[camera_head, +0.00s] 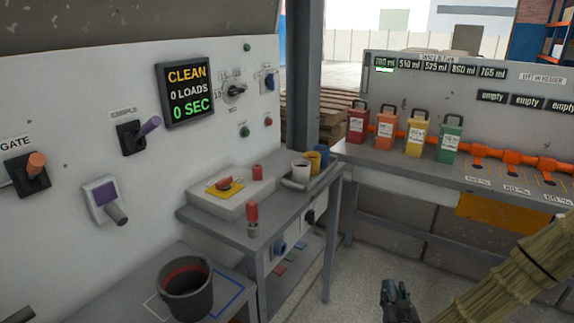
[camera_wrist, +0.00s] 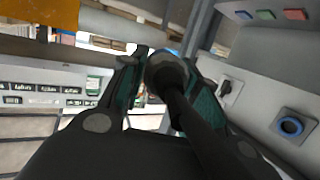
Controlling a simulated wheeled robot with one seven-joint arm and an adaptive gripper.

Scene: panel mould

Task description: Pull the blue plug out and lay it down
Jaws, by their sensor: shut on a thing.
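My gripper (camera_head: 397,298) shows at the bottom of the head view, in front of the bench and away from the panel. In the wrist view my gripper (camera_wrist: 162,85) is shut on a dark, round-ended, plug-like piece (camera_wrist: 166,70). A thick black length runs from it towards the camera. A blue ring-shaped fitting (camera_wrist: 290,126) with a dark centre sits on a grey plate at the right of the wrist view. A blue fitting (camera_head: 279,247) also shows under the small bench in the head view.
The small grey bench (camera_head: 222,228) carries a red-capped bottle, a button box and cups. Its lower shelf holds coloured pads (camera_head: 279,271). A dark bucket (camera_head: 187,292) stands at lower left. Coloured jugs (camera_head: 418,132) line the right bench. Open floor (camera_head: 365,270) lies between.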

